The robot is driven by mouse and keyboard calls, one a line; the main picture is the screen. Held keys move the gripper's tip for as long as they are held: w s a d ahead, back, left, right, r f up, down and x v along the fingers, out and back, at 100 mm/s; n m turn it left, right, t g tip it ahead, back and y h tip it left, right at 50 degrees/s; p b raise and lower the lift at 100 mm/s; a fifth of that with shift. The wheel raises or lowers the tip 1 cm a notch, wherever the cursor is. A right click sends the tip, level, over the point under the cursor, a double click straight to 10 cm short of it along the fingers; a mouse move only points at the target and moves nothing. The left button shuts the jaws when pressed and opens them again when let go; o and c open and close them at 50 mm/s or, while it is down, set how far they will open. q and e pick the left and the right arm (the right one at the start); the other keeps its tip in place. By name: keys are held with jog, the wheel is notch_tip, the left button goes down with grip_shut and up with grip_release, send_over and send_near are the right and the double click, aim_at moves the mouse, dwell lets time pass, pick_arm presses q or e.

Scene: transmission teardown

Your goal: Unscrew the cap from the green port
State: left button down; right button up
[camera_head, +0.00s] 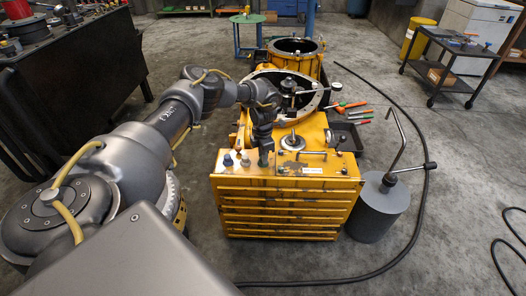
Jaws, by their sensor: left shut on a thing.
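A yellow cabinet-like unit (285,209) with ribbed front stands in the middle of the view. On its top left edge is a row of ports: a blue-capped one (227,160), a pale one (245,160) and a dark green one (263,158). My left arm comes in from the left and reaches over the unit. My left gripper (263,147) points down at the green port and is shut on its cap. The fingers hide most of the cap, so I cannot tell how far it is unscrewed. My right gripper is not in view.
A yellow transmission housing (300,86) stands behind the unit. A tray with tools (345,135) lies at its right. A grey cylinder (378,212) with a bent rod stands right of the unit. A black hose (424,190) curves over the floor. A dark bench (75,75) is at left.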

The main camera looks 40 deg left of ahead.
pick_arm(q)
jog(key=shift+n, duration=0.3)
jog(key=n+p, duration=0.1)
jog(key=n, duration=0.1)
jog(key=shift+r+n+p, duration=0.2)
jog(key=shift+n+p, duration=0.15)
jog(key=shift+n, duration=0.05)
jog(key=shift+f+n, duration=0.1)
jog(key=shift+n, duration=0.5)
jog(key=shift+f+n, duration=0.15)
jog(key=shift+n, duration=0.35)
jog(key=shift+r+n+p, duration=0.2)
jog(key=shift+n+p, duration=0.5)
jog(key=shift+n, duration=0.9)
jog(key=shift+f+n+p, duration=0.15)
jog(key=shift+n+p, duration=0.25)
jog(key=shift+n, duration=0.6)
